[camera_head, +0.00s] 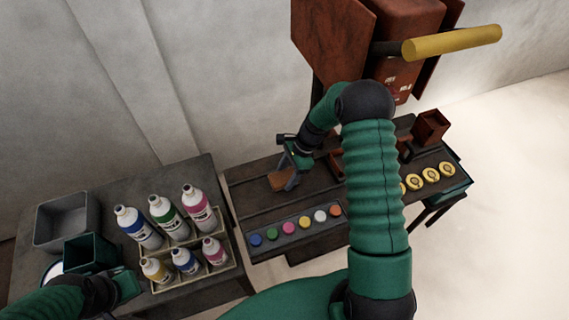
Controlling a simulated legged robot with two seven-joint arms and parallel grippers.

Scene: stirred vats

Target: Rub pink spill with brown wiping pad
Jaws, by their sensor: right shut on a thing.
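My right arm reaches over the dark bench (250,193). Its gripper (288,175) is shut on the brown wiping pad (278,182), a small brown block low at the left part of the bench top. I cannot tell whether the pad touches the surface. No pink spill can be made out; the pad, gripper or arm may cover it. My left gripper (125,287) is at the lower left by the bottle crate, and its jaws are too unclear to read.
Several bottles stand in a crate (190,279) on the left table. A grey bin (66,222) and a dark green box (90,253) are beside them. Coloured buttons (288,227) line the bench front. A rusty machine with a yellow handle (452,43) rises behind.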

